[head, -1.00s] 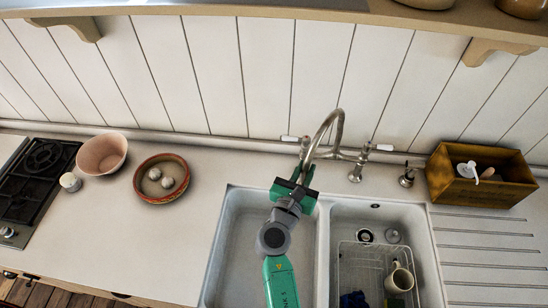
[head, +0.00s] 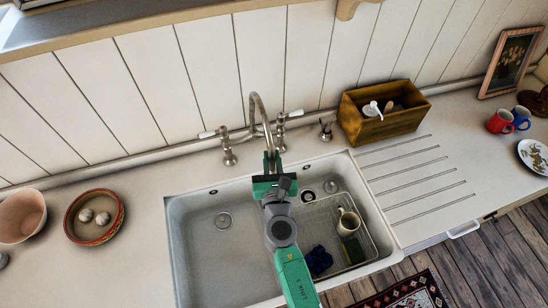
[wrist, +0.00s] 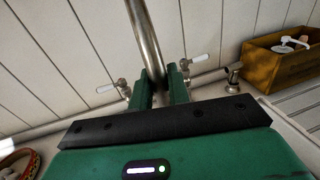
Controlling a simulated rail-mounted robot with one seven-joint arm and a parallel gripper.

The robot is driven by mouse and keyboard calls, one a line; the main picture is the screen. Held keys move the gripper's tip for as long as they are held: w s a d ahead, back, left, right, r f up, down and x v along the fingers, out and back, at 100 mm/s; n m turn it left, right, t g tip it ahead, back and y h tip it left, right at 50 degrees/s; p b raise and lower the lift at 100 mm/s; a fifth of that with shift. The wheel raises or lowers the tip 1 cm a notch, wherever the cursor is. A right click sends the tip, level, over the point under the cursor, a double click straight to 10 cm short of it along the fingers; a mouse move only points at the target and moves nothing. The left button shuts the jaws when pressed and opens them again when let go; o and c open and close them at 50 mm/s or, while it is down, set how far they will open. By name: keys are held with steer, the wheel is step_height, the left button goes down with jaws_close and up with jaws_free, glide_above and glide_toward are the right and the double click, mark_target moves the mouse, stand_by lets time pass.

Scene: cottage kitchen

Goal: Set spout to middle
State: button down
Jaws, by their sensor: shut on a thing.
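The curved metal spout (head: 254,104) rises from a bridge tap behind the double sink and arches forward. My green gripper (head: 271,163) is shut on the spout's down-turned end. In the wrist view the spout tube (wrist: 146,40) runs down between the two green fingers (wrist: 163,88). The spout end is around the line between the left basin (head: 200,245) and the right basin (head: 345,205). My arm hides most of the divider, so exact alignment cannot be told. White-tipped tap levers (head: 208,134) stand on both sides of the spout.
A wire rack (head: 372,240) with a mug (head: 348,222) sits in the right basin. A wooden box (head: 400,118) stands behind the draining grooves, right of a small dispenser (head: 326,130). A bowl (head: 112,228) with white round things is left of the sink.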

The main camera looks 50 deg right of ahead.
stand_by(0.3)
steer(key=c, duration=1.4)
jaws_free()
steer(key=v, duration=0.7)
steer(key=shift+s+a, duration=0.25)
steer(key=w+a+r+m+t+p, duration=0.1)
steer(key=w+a+r+m, duration=0.15)
steer(key=r+m, duration=0.6)
steer(key=w+a+r+m+t, duration=0.2)
steer(key=a+r+m, duration=0.2)
steer(key=r, duration=0.9)
steer(key=w+a+r+m+t+p, duration=0.1)
steer(key=w+a+r+m, duration=0.25)
steer(key=r+m, duration=0.55)
steer(key=s+a+r+m+t+y, duration=0.2)
steer(key=s+a+r+y, duration=0.1)
steer(key=a+r, duration=0.3)
steer(key=s+a+r+m+t+y, duration=0.2)
steer(key=a+r+y, duration=0.3)
steer(key=r, duration=0.5)
steer(key=s+a+r+m+t+y, duration=0.2)
steer(key=s+a+r+t+y, duration=0.1)
steer(key=a+r, duration=0.4)
steer(key=shift+s+a+r+t+y+p, duration=0.35)
steer(key=shift+s+r+y, duration=0.35)
steer(key=shift+s+r, duration=0.35)
